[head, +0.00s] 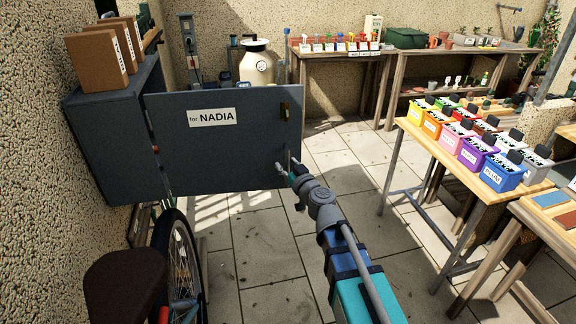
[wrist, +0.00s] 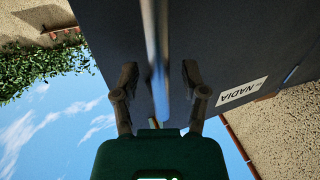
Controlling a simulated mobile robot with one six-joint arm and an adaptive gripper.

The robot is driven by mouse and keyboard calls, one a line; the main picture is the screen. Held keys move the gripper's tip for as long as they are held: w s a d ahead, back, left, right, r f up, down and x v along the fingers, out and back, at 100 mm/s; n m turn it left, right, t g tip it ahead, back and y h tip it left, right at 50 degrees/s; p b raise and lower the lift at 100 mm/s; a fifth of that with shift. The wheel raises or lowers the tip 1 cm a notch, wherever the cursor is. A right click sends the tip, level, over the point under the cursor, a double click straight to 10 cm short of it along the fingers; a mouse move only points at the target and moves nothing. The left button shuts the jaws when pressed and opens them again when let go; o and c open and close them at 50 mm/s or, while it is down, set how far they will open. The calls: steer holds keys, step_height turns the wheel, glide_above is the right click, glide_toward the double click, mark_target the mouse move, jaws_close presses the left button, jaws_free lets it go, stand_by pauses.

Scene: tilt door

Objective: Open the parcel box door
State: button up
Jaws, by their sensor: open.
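The parcel box (head: 95,140) is a dark grey cabinet on the left wall. Its door (head: 215,150), labelled "for NADIA", stands swung out from the box, hinged at its left edge, its outer face towards me. A thin upright handle bar (head: 290,155) is near the door's free right edge, below a brass latch plate (head: 285,108). My gripper (head: 283,168) is at the handle, low on the door's right side. In the wrist view my gripper (wrist: 158,74) is open, its fingers apart on either side of the blurred bar (wrist: 155,45). Contact cannot be told. The box's inside is hidden.
Cardboard parcels (head: 97,58) stand on the box. A bicycle (head: 175,265) is below it at the left. A table with colourful labelled boxes (head: 490,172) stands at the right. The paved floor (head: 345,160) right of the door is clear.

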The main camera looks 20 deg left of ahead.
steer(key=shift+s+d, duration=0.1)
steer(key=v, duration=0.7)
stand_by(0.4)
steer(key=shift+s+d, duration=0.1)
steer(key=shift+d, duration=0.05)
stand_by(0.3)
steer(key=s+d+f+m+g+h, duration=0.1)
steer(key=s+d+f+g+h, duration=0.1)
steer(key=d+f+g, duration=0.35)
steer(key=s+d+f+g+h, duration=0.1)
steer(key=d+f+g+h, duration=0.2)
steer(key=d+f, duration=0.45)
steer(key=s+d+f+m+g+h, duration=0.2)
steer(key=s+d+m+h, duration=0.1)
steer(key=d, duration=0.6)
steer(key=s+d+f+m+g+h, duration=0.3)
steer(key=s+d+m+h, duration=0.1)
steer(key=d, duration=0.5)
steer(key=shift+d+f, duration=0.25)
steer(key=shift+f, duration=0.05)
steer(key=shift+f, duration=0.1)
stand_by(1.3)
